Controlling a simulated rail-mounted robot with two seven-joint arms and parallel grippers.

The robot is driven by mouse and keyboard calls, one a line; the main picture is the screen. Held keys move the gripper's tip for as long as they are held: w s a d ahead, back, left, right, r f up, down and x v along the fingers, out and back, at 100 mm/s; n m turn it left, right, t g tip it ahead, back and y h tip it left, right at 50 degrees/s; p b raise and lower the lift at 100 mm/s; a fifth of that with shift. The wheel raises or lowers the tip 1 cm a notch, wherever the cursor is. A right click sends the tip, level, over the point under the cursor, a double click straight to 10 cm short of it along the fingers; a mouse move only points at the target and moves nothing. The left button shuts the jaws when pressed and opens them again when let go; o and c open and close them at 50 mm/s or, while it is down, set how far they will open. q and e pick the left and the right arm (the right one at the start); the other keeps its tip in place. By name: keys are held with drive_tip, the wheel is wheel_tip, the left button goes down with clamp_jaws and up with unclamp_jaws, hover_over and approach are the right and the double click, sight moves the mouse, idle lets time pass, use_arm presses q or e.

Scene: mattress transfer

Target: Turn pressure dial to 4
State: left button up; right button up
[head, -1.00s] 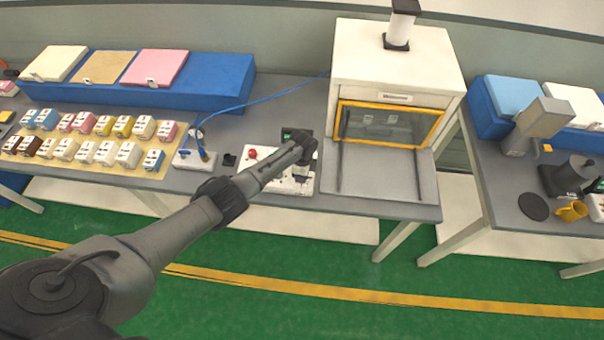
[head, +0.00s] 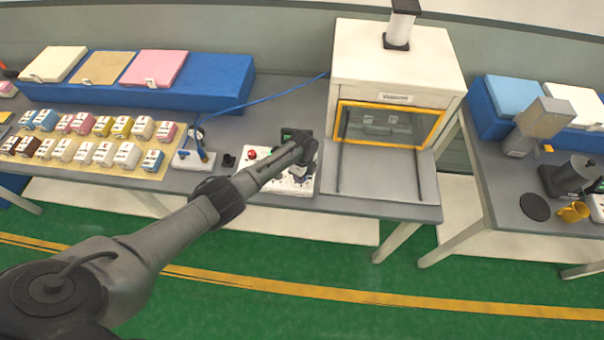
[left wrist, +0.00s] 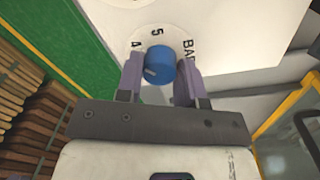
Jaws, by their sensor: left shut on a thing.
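The pressure dial (left wrist: 160,62) is a round blue knob on a white face, seen in the left wrist view. The marks 4, 5 and BAR show around it, with 4 to its upper left and 5 above. A pale mark shows at the knob's lower left. My left gripper (left wrist: 160,82) is shut on the knob, one finger on each side. In the head view my left gripper (head: 300,170) is over the right part of the white control panel (head: 254,184) and hides the dial. My right gripper is not in view.
A white press box (head: 397,60) with a yellow-framed window stands to the right.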

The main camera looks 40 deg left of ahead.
use_arm(q)
drive_tip(key=o, duration=0.9)
drive_tip(key=shift+r, duration=0.1)
drive_tip(key=shift+r, duration=0.35)
drive_tip(key=r, duration=0.8)
drive_tip(key=r+p, duration=0.1)
drive_tip(key=r, duration=0.4)
drive_tip(key=shift+w, duration=0.25)
